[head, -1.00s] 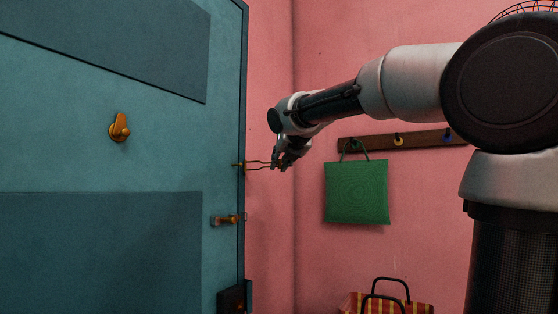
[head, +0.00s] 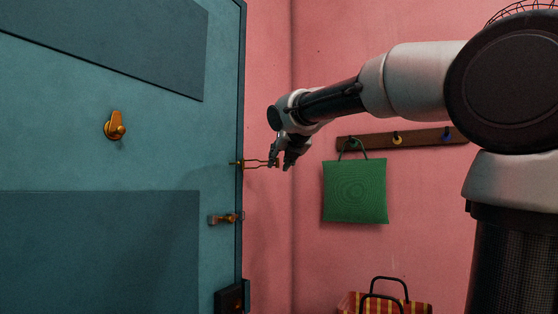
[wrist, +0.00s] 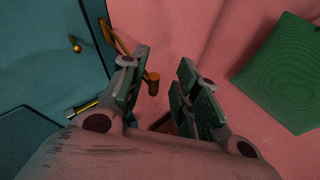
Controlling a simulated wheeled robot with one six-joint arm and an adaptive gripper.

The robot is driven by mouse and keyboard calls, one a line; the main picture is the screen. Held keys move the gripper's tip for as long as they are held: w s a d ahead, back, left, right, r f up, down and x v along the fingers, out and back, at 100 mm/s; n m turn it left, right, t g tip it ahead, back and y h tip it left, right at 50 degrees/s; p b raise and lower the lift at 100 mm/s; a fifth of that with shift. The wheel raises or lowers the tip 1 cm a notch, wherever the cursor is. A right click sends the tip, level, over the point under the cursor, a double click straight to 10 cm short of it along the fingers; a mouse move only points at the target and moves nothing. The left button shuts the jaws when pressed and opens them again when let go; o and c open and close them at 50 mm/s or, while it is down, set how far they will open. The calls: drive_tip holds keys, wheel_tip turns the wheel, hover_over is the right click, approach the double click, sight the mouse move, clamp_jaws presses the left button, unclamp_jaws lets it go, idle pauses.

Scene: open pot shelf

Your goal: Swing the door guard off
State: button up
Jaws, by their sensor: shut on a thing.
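The teal door (head: 150,160) fills the left of the head view. The brass door guard (head: 258,163) is a thin loop at the door's right edge, sticking out to the right across the pink wall. Its bar (wrist: 118,38) and round end knob (wrist: 153,83) show in the wrist view. My gripper (head: 281,161) is at the guard's outer end, pointing down, shut on it. In the wrist view the knob sits against the left finger of my gripper (wrist: 168,92); contact on the right-hand finger is not clear to see.
A green bag (head: 355,190) hangs from a hook rail (head: 430,139) right of my gripper. A checked bag (head: 385,304) stands below.

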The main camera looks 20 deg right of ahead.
drive_tip(key=v, duration=1.1)
drive_tip(key=shift+s+r, duration=0.15)
drive_tip(key=shift+s, duration=0.05)
